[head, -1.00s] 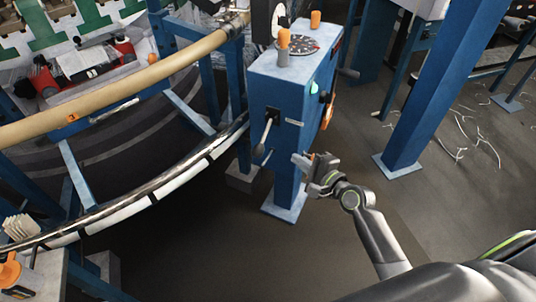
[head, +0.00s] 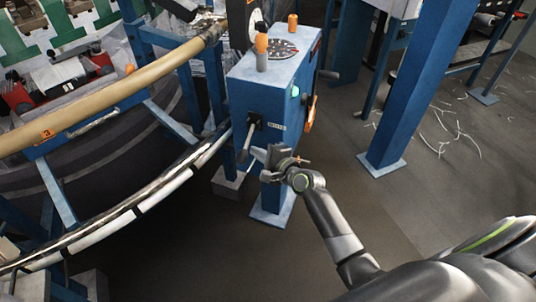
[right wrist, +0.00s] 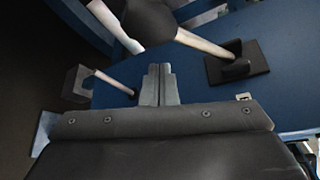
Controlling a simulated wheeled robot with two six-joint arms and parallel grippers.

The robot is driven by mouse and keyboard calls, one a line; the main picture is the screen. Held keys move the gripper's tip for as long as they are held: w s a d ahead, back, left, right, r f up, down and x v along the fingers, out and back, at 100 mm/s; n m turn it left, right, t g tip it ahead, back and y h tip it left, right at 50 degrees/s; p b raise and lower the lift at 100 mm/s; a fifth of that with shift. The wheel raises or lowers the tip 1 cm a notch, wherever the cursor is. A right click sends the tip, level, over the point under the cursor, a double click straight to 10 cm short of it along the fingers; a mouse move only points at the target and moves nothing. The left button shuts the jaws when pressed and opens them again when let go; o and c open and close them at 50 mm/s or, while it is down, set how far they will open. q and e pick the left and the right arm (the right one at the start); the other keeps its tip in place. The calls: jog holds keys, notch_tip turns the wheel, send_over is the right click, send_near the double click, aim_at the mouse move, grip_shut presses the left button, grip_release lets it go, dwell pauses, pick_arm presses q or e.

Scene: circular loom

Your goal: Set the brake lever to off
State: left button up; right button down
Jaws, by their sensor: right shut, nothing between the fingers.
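The blue control box (head: 255,95) stands at the middle of the head view. From a black slot on its front a pale lever (head: 246,141) hangs down and a little left, beside a small label too blurred to read. My right gripper (head: 264,154) is shut and empty, just right of the lever's lower end. In the right wrist view the shut fingertips (right wrist: 160,72) are in front of the blue panel. The lever shaft (right wrist: 206,43) runs from its black slot (right wrist: 237,63) to a dark knob (right wrist: 150,20) above the fingertips. No contact is visible. My left gripper is out of view.
A curved metal rail (head: 150,195) and a tan tube (head: 125,83) run to the left of the box. A blue post (head: 410,95) stands to the right. The floor at right front is open.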

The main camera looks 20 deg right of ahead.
aim_at(251, 135)
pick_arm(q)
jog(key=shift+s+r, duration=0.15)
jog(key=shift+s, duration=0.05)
pick_arm(e)
jog(key=shift+s+a+r, duration=0.6)
jog(key=shift+s+a, duration=0.05)
jog(key=shift+a, duration=0.15)
pick_arm(q)
jog(key=shift+p, duration=0.3)
